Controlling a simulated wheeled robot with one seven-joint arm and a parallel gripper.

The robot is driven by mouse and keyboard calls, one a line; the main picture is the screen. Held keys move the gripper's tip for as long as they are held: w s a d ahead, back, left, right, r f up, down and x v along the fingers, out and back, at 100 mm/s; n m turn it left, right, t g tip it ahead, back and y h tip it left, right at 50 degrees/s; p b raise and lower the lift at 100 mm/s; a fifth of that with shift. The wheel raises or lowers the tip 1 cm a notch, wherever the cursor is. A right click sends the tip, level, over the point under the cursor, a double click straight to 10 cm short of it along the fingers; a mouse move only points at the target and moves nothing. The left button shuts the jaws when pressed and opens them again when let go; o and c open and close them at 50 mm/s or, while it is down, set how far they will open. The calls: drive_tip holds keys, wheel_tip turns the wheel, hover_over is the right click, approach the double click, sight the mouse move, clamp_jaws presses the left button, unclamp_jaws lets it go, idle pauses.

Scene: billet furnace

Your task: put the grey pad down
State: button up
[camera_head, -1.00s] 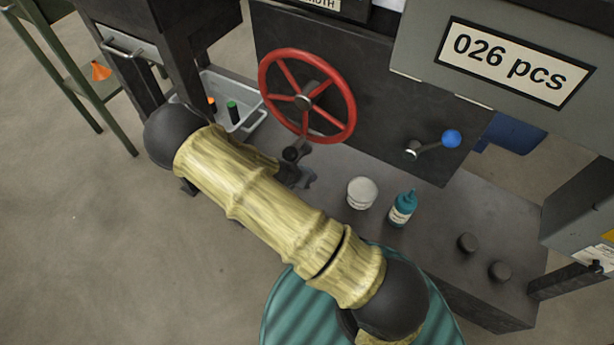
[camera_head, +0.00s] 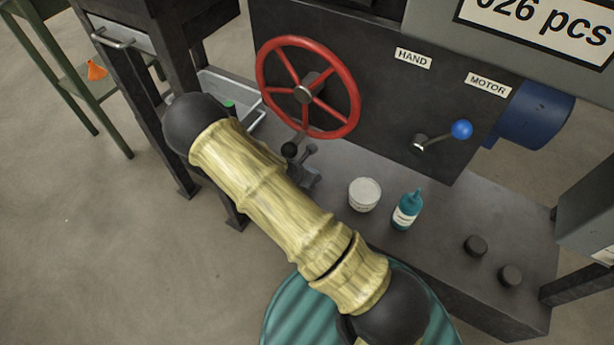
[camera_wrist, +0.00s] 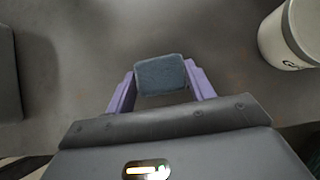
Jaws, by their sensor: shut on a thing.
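In the wrist view the grey pad (camera_wrist: 160,75), a blue-grey block with rounded corners, sits between the two purple fingers of my gripper (camera_wrist: 161,84). The fingers are shut on its two sides. The pad is over a dark grey surface (camera_wrist: 95,45); I cannot tell whether it touches it. In the head view the pad and my gripper do not show; my yellow-covered arm crosses the middle of the picture.
A white tub (camera_head: 364,194) and a teal bottle (camera_head: 407,209) stand on the dark bench (camera_head: 450,235); the tub is at the upper right in the wrist view (camera_wrist: 292,35). Two black knobs (camera_head: 475,246) are further right. A red handwheel (camera_head: 307,87) and a blue-knobbed lever (camera_head: 440,135) are behind.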

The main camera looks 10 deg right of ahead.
drive_tip(key=shift+f, duration=0.55)
drive_tip(key=o, duration=1)
drive_tip(key=shift+r, duration=0.1)
drive_tip(key=shift+r, duration=0.45)
drive_tip(key=p+v, duration=0.6)
drive_tip(key=v, duration=0.6)
drive_tip(key=shift+p, duration=0.35)
drive_tip(key=shift+a, duration=0.1)
